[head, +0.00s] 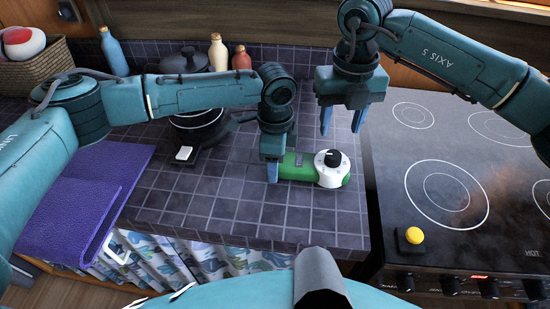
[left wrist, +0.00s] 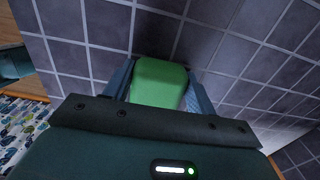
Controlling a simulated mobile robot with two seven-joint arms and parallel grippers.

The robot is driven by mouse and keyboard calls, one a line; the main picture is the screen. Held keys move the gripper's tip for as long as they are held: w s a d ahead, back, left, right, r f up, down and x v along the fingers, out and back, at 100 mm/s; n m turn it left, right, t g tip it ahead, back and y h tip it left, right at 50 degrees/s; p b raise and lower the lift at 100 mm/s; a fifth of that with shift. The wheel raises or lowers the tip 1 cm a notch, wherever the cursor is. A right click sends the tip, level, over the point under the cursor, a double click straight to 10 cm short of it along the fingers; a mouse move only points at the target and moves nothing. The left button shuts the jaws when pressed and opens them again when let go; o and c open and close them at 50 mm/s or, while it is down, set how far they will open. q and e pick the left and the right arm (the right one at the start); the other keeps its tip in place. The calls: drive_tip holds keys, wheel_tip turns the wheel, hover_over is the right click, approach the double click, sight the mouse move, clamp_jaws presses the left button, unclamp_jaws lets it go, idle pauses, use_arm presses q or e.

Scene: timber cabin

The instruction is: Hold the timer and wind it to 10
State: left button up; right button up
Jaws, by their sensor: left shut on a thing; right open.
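The timer (head: 301,166) has a green body and a round white dial with a black knob (head: 332,158) at its right end. My left gripper (head: 273,170) is shut on the left end of the green body. In the left wrist view the green end (left wrist: 158,82) sits between the two fingers of the left gripper (left wrist: 158,92). My right gripper (head: 341,120) is open and empty, above and just behind the dial, fingers pointing down. The dial's markings are too small to read.
A black cooktop (head: 455,160) with a yellow button (head: 414,235) is on the right. Dark pots (head: 186,62), bottles (head: 113,52) and a basket (head: 35,68) stand at the back. A purple towel (head: 75,195) lies at the left. The counter in front of the timer is clear.

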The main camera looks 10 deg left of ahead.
sight(334, 154)
drive_tip(key=shift+f+m, duration=0.1)
drive_tip(key=shift+m, duration=1)
drive_tip(key=shift+f+m, duration=0.2)
drive_tip(key=shift+m, duration=0.1)
drive_tip(key=shift+f, duration=3.8)
drive_tip(key=shift+c, duration=0.4)
drive_tip(key=c, duration=0.6)
drive_tip(key=shift+m, duration=1.4)
drive_tip(key=shift+m, duration=1.5)
